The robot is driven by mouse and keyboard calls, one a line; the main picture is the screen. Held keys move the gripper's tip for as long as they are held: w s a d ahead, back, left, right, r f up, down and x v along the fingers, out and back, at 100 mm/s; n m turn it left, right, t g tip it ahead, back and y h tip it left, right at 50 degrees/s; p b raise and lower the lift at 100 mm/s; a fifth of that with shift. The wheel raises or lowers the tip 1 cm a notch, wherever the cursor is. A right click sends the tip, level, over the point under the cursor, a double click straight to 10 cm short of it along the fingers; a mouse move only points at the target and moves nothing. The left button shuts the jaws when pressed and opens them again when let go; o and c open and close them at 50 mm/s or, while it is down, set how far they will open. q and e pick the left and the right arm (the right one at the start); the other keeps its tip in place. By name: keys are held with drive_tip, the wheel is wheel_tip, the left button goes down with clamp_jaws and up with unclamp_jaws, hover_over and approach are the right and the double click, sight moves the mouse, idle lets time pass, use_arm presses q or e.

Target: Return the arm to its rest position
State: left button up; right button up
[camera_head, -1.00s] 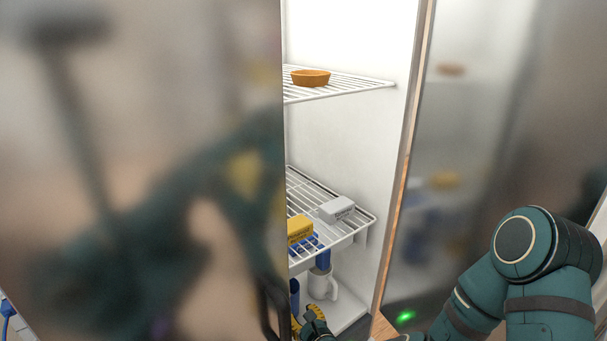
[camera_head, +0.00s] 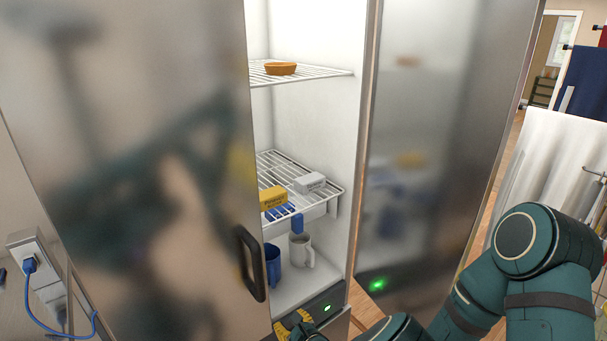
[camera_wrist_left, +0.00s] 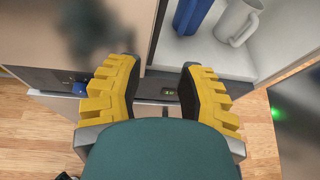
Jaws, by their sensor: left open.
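My left gripper (camera_head: 290,322) shows at the bottom of the head view, with its yellow fingers low in front of the fridge's bottom edge. In the left wrist view its two yellow, black-padded fingers (camera_wrist_left: 158,88) are spread apart with nothing held between them. Large teal links of my own arm fill the lower right of the head view. No right gripper shows.
The fridge door (camera_head: 140,150) stands partly open, its dark handle (camera_head: 250,263) close to my left gripper. Inside are an orange bowl (camera_head: 280,69), a yellow box (camera_head: 272,198), a white box (camera_head: 309,183), a blue cup (camera_head: 272,265) and a white mug (camera_head: 300,250).

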use_arm(q)
drive_tip(key=s+a+f+n+g+b, duration=0.2)
drive_tip(key=s+a+f+n+g, duration=0.5)
drive_tip(key=a+f, duration=0.25)
drive_tip(key=s+d+f+n+g+h+b, duration=0.1)
drive_tip(key=s+n+h+b, duration=0.3)
drive_tip(key=n, duration=0.8)
drive_tip(key=s+d+f+n+g+h+b, duration=0.1)
drive_tip(key=s+f+n+h+b, duration=0.3)
drive_tip(key=s+n+h, duration=0.3)
drive_tip(key=s+n, duration=0.2)
drive_tip(key=n, duration=0.2)
drive_tip(key=shift+d+n+g, duration=0.15)
drive_tip(key=shift+n+g, duration=0.15)
drive_tip(key=shift+n, duration=0.1)
use_arm(e)
wheel_tip(320, 180, down, 12)
drive_tip(key=a, duration=0.1)
drive_tip(key=shift+w+r, duration=0.2)
drive_tip(key=shift+w, duration=0.05)
